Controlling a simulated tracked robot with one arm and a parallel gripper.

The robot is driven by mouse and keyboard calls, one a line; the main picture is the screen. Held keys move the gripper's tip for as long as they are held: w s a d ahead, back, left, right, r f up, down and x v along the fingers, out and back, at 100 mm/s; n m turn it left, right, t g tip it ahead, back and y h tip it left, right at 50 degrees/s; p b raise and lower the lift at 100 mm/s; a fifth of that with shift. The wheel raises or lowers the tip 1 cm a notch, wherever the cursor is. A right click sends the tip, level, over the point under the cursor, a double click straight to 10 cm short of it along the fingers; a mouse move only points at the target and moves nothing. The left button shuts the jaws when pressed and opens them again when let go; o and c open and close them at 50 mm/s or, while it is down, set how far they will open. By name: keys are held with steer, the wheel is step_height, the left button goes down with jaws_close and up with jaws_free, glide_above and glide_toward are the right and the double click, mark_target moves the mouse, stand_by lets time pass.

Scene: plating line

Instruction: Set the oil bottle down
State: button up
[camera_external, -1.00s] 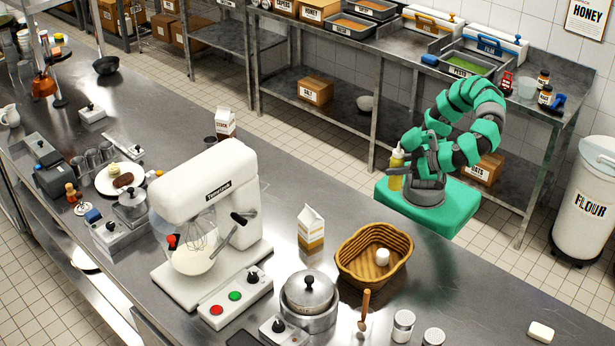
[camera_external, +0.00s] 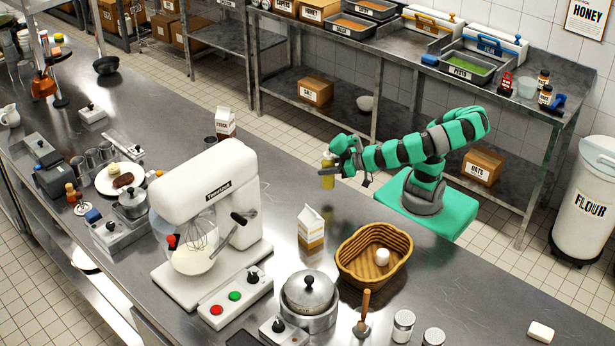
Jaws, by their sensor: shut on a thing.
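The oil bottle (camera_external: 327,175) is a small clear squeeze bottle with yellow oil. My gripper (camera_external: 335,160) is shut on it and holds it roughly upright at the end of my outstretched green arm. The bottle appears to be in the air near the far edge of the steel counter (camera_external: 300,190); I cannot tell its exact height. The fingers are small in this view and the bottle partly hides them.
A white carton (camera_external: 311,228) and a wicker basket (camera_external: 350,270) with a white item stand in front of the bottle. A stand mixer (camera_external: 210,200) is to the left, with another carton (camera_external: 226,122) behind it. The counter between that carton and the basket is mostly clear.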

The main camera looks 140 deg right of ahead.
steer(key=shift+s+d, duration=0.1)
steer(key=shift+d, duration=0.5)
steer(key=shift+w+d+f, duration=0.1)
steer(key=shift+w+d, duration=0.1)
steer(key=shift+w, duration=0.05)
steer(key=w+d+f, duration=0.1)
steer(key=w+d, duration=0.1)
steer(key=w, duration=0.2)
steer(key=w+d+f+b, duration=0.1)
steer(key=w+d+f, duration=0.1)
steer(key=w, duration=0.3)
steer(key=w+d+f+b, duration=0.1)
steer(key=w+d+f, duration=0.1)
steer(key=w, duration=0.2)
steer(key=shift+w+d, duration=0.3)
steer(key=shift+w, duration=0.1)
steer(key=o, duration=1.2)
